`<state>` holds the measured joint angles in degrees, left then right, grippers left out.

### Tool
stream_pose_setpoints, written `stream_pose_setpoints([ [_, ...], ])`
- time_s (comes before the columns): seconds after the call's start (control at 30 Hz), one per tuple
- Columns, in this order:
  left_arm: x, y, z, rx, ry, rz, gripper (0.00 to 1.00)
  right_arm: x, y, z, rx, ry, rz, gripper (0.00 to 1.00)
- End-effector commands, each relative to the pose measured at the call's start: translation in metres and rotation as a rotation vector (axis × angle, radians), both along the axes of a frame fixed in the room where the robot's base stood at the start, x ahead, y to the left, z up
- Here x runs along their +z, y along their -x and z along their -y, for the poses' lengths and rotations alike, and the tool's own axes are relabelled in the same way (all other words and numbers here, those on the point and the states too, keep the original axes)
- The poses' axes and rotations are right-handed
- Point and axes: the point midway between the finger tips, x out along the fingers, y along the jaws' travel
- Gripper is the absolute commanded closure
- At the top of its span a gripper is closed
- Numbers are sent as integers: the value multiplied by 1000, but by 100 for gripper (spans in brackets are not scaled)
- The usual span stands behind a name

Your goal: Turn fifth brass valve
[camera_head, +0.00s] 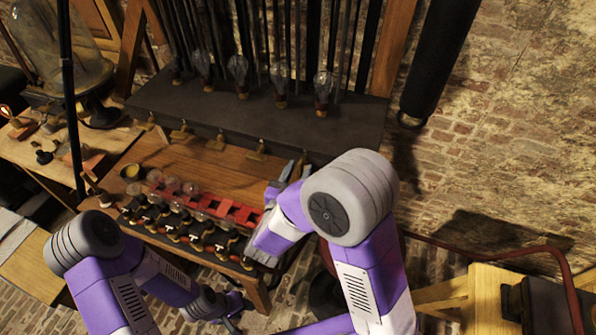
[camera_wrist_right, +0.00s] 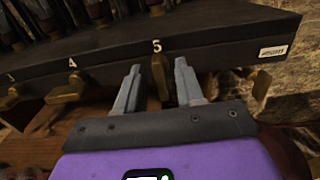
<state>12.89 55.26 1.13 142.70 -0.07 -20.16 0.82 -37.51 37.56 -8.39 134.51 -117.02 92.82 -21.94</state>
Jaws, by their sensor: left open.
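The fifth brass valve (camera_wrist_right: 161,77) hangs below a white "5" on the dark ledge in the right wrist view. Its handle stands upright, edge toward the camera. My right gripper (camera_wrist_right: 157,66) is open, one grey finger on each side of the valve, with gaps showing between. In the head view my right gripper (camera_head: 294,172) is at the right end of the valve row, where its fingers hide the fifth valve. Other brass valves (camera_head: 217,142) (camera_wrist_right: 66,90) line the ledge to the left. My left gripper (camera_head: 232,308) is low, below the table's front edge, open and away from the valves.
A dark shelf (camera_head: 165,98) with several glass bulbs stands above the wooden table (camera_head: 190,158). Another brass fitting (camera_wrist_right: 262,84) sticks out right of the fifth valve.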

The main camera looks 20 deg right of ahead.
Motion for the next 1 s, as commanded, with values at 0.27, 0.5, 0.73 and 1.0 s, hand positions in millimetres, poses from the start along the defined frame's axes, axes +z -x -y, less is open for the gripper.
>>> stream_pose_setpoints([
  [0.27,0,0,0,0,0,0,57,0,0,0,0,-1,1,83],
  [0.5,0,0,0,0,0,0,57,0,0,0,0,-1,1,100],
  [0.73,-4,0,0,0,0,0,57,-1,0,0,0,-18,12,100],
  [1.0,-25,0,0,0,0,0,57,-3,1,0,0,-126,85,100],
])
